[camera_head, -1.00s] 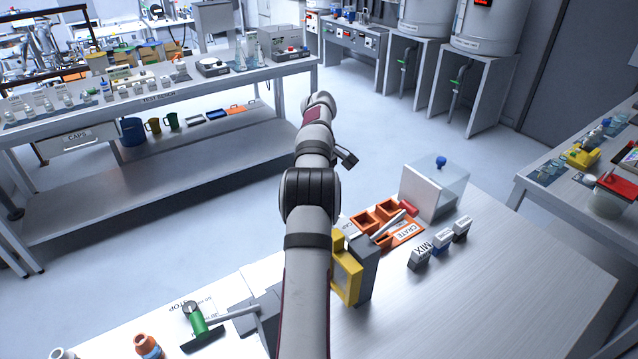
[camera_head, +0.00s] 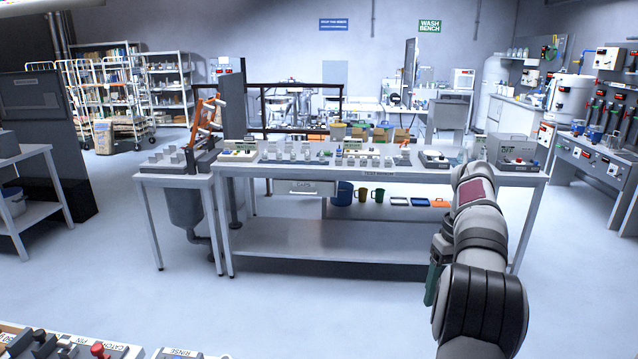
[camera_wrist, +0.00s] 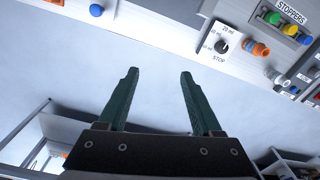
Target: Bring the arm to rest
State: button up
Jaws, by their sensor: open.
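My gripper (camera_wrist: 157,88) is open and empty in the wrist view, its two dark green fingers apart over bare floor. In the head view my arm rises from the bottom right, and a green part of the gripper (camera_head: 434,270) shows at the left side of the arm. Its fingertips are hard to make out there. No object is between the fingers or touching them. In the wrist view, a white bench top (camera_wrist: 185,30) with a black STOP knob (camera_wrist: 222,46) and an orange-tipped piece (camera_wrist: 260,50) lies beyond the fingertips.
A long test bench (camera_head: 290,240) with small items on top stands ahead. A side table (camera_head: 150,181) adjoins it at left. Labelled items, including a red knob (camera_head: 98,350), sit at the near bottom left. The floor (camera_head: 130,280) between is clear.

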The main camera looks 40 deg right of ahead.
jog(key=w+a+r, duration=0.2)
jog(key=w+a, duration=0.1)
jog(key=a, duration=1.1)
jog(key=w+a+r, duration=0.1)
jog(key=w+a, duration=0.2)
jog(key=a, duration=1)
jog(key=s+a+f, duration=0.4)
jog(key=s+a, duration=0.4)
jog(key=a, duration=0.1)
jog(key=s+a+f+y, duration=0.1)
jog(key=s+a+f, duration=0.2)
jog(key=s+a, duration=0.4)
jog(key=a, duration=0.3)
jog(key=shift+s+a+f+g+y, duration=0.25)
jog(key=shift+s+f+g+y, duration=0.05)
jog(key=shift+s+f, duration=0.1)
jog(key=shift+w, duration=0.1)
